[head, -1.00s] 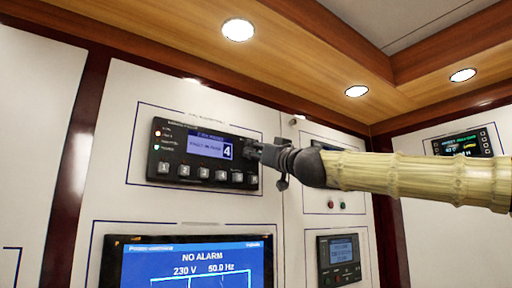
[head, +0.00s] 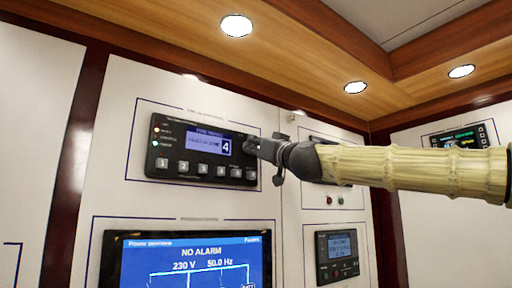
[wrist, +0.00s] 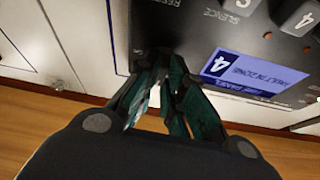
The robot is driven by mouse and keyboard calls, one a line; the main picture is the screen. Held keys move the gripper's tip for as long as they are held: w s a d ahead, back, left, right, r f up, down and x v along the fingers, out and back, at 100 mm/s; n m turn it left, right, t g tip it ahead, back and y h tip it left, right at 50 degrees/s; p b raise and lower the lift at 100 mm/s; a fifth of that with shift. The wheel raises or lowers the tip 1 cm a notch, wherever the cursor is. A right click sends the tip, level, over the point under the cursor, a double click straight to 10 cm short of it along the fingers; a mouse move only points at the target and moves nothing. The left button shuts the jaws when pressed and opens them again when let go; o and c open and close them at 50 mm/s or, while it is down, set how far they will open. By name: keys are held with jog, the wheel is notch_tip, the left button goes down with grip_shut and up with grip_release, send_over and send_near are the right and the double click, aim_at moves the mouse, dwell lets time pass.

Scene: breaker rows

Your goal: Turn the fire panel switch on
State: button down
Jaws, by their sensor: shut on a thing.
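The fire panel (head: 170,172) is a black wall unit with a blue display showing a 4 and a row of grey numbered buttons. My gripper (head: 255,145) is at the panel's upper right end, reaching in from the right. In the wrist view, the panel's black face (wrist: 190,25) carries the words RESET and SILENCE beside the display (wrist: 240,75). My gripper (wrist: 158,62) has its fingertips close together at the panel's edge. The fingers are shut on the switch, which they hide, so its position cannot be told.
A large screen (head: 190,262) below the panel reads NO ALARM. Another display unit (head: 460,137) is on the right wall. Wooden trim (head: 330,45) runs overhead.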

jog(key=shift+s+a+r+m+g+h+p, duration=0.25)
jog(key=shift+m+h+p, duration=1.5)
jog(key=shift+m, duration=1.8)
jog(key=shift+w+d+r+m+h+p, duration=0.2)
jog(key=shift+m+h+p, duration=0.9)
jog(key=shift+m+p, duration=1.9)
jog(key=shift+s+a+r+m+g+h+p, duration=0.3)
jog(key=shift+m+h+p, duration=1.15)
jog(key=shift+m, duration=2.7)
jog(key=shift+w+d, duration=0.15)
jog(key=shift+d, duration=0.1)
jog(key=c, duration=1.5)
grip_release()
jog(key=shift+a, duration=0.1)
jog(key=shift+w+f, duration=0.2)
jog(key=shift+f, duration=0.15)
